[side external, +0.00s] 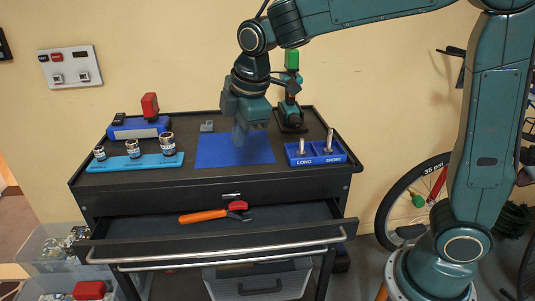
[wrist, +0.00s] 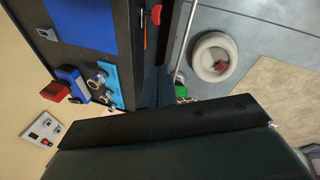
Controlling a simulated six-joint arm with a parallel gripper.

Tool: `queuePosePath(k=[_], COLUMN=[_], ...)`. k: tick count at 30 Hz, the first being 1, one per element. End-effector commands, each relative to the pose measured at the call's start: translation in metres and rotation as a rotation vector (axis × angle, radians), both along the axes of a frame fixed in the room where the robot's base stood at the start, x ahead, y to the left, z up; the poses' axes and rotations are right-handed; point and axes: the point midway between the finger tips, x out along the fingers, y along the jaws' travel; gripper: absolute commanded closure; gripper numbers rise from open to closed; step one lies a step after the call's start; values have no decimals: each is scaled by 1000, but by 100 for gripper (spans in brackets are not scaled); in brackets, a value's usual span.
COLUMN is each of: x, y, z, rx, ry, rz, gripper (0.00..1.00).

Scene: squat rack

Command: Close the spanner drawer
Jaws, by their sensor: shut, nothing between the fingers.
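The spanner drawer (side external: 130,247) is pulled out from the black tool cart in the side external view. A long silver handle (side external: 215,246) runs along its front. An orange-handled tool with a red part (side external: 203,216) lies inside it. Part of the open drawer also shows at the top of the wrist view (wrist: 166,70). My gripper (side external: 239,143) points down over the blue mat (side external: 262,152) on the cart top, behind the drawer and apart from its front. It is shut and empty. Its fingertips are not clear in the wrist view.
On the cart top are a light-blue socket rail (side external: 110,166) at left, a blue tray labelled LONG and SHORT (side external: 318,158) at right, and a green-topped drill (side external: 291,95) behind. Clear bins (side external: 45,250) stand at lower left. A bicycle wheel (side external: 385,225) stands at right.

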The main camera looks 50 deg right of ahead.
Motion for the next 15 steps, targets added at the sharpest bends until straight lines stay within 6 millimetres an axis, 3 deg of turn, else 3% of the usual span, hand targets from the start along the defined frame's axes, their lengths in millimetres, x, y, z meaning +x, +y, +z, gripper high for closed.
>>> queuePosePath(k=[6,15], x=[42,88], y=[29,71], z=[-31,-84], rx=[-83,-190], ry=[45,106], rz=[211,500], gripper=[100,100])
